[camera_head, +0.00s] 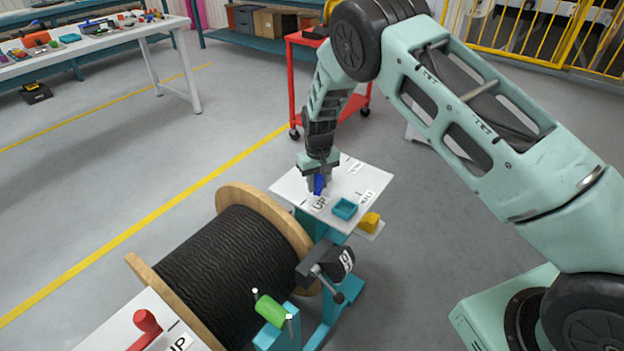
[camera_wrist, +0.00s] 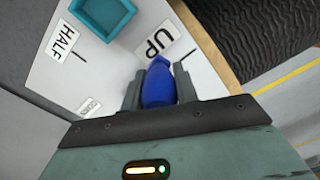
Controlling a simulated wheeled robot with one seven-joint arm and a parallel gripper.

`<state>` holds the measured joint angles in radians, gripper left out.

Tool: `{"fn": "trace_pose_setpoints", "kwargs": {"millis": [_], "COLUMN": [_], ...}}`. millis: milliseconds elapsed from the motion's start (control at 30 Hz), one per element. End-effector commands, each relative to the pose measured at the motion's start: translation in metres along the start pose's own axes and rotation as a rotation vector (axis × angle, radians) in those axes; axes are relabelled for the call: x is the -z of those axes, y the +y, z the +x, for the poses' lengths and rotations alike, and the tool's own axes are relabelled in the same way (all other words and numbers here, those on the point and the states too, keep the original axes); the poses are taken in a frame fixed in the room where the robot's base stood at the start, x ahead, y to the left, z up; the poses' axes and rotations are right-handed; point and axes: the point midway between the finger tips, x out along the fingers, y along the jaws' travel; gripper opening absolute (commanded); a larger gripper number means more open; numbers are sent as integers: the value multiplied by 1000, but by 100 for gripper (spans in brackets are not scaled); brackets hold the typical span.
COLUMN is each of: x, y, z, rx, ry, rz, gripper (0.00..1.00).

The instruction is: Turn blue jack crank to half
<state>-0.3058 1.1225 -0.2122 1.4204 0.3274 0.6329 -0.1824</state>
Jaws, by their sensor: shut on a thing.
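The blue jack crank (camera_head: 319,184) stands on a white panel (camera_head: 290,187) beside the cable reel. It also shows in the wrist view (camera_wrist: 158,86), between the two fingers. My gripper (camera_head: 318,186) points down and is shut on the blue crank (camera_wrist: 160,90). In the wrist view the crank lies near the UP label (camera_wrist: 155,46). The HALF label (camera_wrist: 63,40) is to the upper left, and a third small label (camera_wrist: 88,107) is partly hidden by my gripper. The crank's base is hard to see.
The cable reel (camera_head: 228,258) with wooden flanges stands just left of the panel. A teal tray (camera_head: 344,208) sits on the panel, and a yellow block (camera_head: 369,222) is beside it. A red crank (camera_head: 146,326) is at the lower left. A red cart (camera_head: 295,85) stands behind.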

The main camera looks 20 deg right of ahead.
Motion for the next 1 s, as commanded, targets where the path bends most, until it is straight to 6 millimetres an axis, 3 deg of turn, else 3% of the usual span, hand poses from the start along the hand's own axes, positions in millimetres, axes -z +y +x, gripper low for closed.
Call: {"fn": "trace_pose_setpoints", "kwargs": {"millis": [500,1000], "x": [-26,-28], "y": [44,90], "z": [-1,-1], "rx": [1,-1], "ry": [0,0], "rz": [-486,-953], "gripper": [0,0]}}
